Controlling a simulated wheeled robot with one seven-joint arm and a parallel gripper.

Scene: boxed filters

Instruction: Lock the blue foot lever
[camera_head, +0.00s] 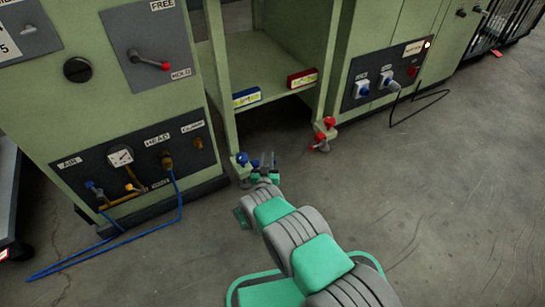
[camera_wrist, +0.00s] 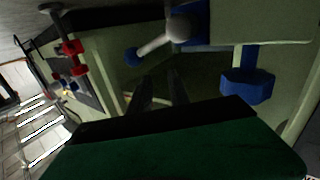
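The blue foot lever (camera_head: 242,158) is low at the front corner of the green cabinet bay in the head view. In the wrist view, its pale arm (camera_wrist: 155,45) runs from a blue hub at the upper right down to a blue knob (camera_wrist: 132,57). A wider blue piece (camera_wrist: 247,86) hangs to the right. My gripper (camera_head: 267,160) is just right of the lever in the head view. In the wrist view, my gripper's two dark fingers (camera_wrist: 160,80) are apart with nothing visible between them. The knob appears beyond and slightly left of the fingertips; contact is not visible.
Red foot-lever parts (camera_head: 324,134) stand at the opposite leg of the bay and also show in the wrist view (camera_wrist: 75,55). A shelf above holds a blue label block (camera_head: 246,97) and a red one (camera_head: 302,78). A blue hose (camera_head: 110,245) lies at left. Floor at right is mostly clear.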

